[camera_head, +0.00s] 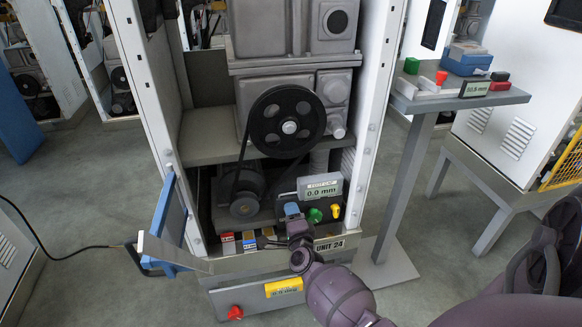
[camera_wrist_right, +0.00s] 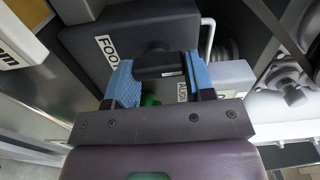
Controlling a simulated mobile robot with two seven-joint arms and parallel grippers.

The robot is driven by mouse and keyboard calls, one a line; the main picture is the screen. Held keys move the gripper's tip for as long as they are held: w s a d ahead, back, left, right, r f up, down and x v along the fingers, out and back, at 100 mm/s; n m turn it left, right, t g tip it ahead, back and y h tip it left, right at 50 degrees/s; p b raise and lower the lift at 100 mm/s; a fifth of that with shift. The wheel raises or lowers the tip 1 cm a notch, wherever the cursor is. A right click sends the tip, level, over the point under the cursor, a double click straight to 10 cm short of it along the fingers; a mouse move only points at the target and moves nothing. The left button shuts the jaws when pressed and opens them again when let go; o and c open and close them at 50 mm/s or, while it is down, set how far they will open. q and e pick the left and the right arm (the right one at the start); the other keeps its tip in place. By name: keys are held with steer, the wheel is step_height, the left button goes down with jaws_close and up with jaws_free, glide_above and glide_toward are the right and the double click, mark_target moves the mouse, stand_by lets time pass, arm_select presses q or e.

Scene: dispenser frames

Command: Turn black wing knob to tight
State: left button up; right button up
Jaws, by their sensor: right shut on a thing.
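The black wing knob (camera_wrist_right: 160,68) shows in the right wrist view, in front of a dark block with a white label reading "FOO...". My right gripper (camera_wrist_right: 161,82) has its two blue-padded fingers on either side of the knob, shut on it. In the head view my right gripper (camera_head: 292,212) reaches into the bottom of the open cabinet, and it hides the knob there. A grey display (camera_head: 320,188) just behind it reads "0.0 mm". I cannot read a tight mark. My left gripper is not in view.
A green knob (camera_head: 315,215) and a yellow knob (camera_head: 335,210) sit close to the right of the gripper. The black pulley (camera_head: 287,121) and belt are above. A blue panel (camera_head: 170,222) stands at the cabinet's left. A red knob (camera_head: 235,312) is low in front.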

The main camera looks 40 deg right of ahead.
steer(key=shift+m, duration=0.4)
steer(key=o, duration=0.9)
steer(key=shift+r, duration=0.1)
